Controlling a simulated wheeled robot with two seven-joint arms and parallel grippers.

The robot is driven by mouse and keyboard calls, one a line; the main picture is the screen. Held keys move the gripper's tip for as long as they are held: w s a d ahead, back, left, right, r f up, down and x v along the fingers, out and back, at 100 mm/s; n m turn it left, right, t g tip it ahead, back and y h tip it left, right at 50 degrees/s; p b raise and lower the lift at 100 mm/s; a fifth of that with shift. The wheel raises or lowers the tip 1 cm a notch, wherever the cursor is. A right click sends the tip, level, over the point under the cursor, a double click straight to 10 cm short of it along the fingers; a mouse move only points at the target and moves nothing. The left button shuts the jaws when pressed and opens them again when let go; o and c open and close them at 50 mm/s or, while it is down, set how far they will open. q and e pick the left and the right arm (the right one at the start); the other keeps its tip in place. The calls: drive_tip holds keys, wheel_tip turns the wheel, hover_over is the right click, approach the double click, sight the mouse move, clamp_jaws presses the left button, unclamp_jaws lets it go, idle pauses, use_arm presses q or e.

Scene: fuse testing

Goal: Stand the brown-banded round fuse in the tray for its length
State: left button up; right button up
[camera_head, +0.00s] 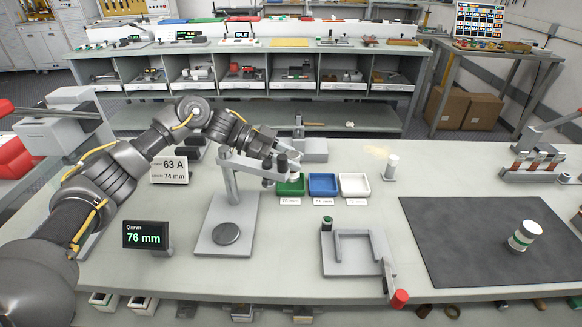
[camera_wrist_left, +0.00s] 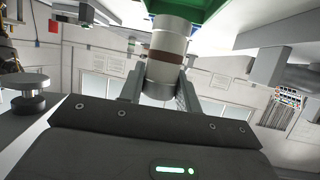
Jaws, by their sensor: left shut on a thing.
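My left gripper (camera_head: 291,165) is shut on the brown-banded round fuse (camera_wrist_left: 168,46), a white cylinder with metal ends and a brown band. The fuse also shows in the left wrist view between the fingers (camera_wrist_left: 160,90). In that view its far end meets the green tray (camera_wrist_left: 207,8); I cannot tell whether it touches the tray floor. The green tray (camera_head: 292,187) is the leftmost of three, beside the blue tray (camera_head: 324,185) and the white tray (camera_head: 354,185). The gauge display (camera_head: 145,235) reads 76 mm. My right gripper is not in view.
A gauge stand (camera_head: 226,210) stands left of centre. A grey fixture with a red-handled lever (camera_head: 355,253) is at front centre. A dark mat (camera_head: 460,235) at right bears a green-banded fuse (camera_head: 525,236). A white cylinder (camera_head: 391,167) stands right of the trays.

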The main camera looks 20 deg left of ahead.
use_arm(q)
wheel_tip(320, 180, down, 2)
drive_tip(key=shift+f, duration=0.4)
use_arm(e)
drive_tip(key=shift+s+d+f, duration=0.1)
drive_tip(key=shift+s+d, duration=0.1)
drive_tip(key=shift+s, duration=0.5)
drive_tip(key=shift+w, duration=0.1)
use_arm(q)
drive_tip(key=o, duration=0.8)
drive_tip(key=shift+f, duration=0.15)
drive_tip(key=o, duration=0.4)
drive_tip(key=shift+c, duration=0.2)
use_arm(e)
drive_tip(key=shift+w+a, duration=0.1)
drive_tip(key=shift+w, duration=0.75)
